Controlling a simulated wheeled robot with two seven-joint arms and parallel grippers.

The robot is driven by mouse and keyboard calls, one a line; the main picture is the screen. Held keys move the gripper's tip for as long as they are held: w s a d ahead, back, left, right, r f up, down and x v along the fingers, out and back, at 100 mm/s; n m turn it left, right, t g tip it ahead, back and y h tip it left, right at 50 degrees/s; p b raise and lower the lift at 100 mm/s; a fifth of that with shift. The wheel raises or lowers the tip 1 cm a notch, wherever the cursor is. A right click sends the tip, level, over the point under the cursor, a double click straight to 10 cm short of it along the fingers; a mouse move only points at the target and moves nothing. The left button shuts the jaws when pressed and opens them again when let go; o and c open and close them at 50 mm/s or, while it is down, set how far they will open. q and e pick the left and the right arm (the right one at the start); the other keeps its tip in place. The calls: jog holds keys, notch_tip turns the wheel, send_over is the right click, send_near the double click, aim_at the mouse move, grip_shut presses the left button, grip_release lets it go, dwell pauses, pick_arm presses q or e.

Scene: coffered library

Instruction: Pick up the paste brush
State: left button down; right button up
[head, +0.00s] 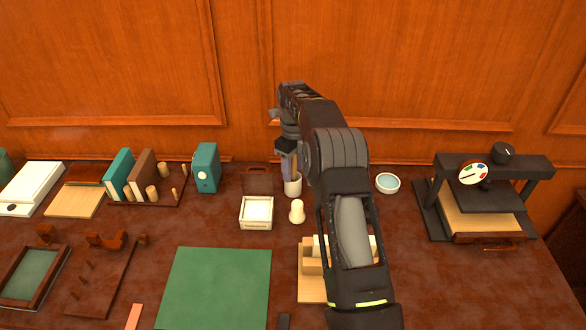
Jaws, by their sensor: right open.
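My right gripper (287,160) hangs fingers-down over a small white cup (293,188) at the back of the desk, left of my forearm. It is open. A thin tan upright shaft shows at the fingers just above the cup; it may be the paste brush, but the fingers and wrist hide most of it. I cannot tell whether the fingers stand around it or in front of it. My left gripper is not in view.
A cream knob-shaped piece (297,212) and a white box (256,213) stand close in front. A white bowl (387,183) and a black press (485,195) are to the right. A teal box (206,168) stands left. A green mat (215,287) lies in front; the wood-panelled wall is close behind.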

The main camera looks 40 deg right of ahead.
jog(key=shift+c, duration=0.6)
grip_shut()
dwell(0.4)
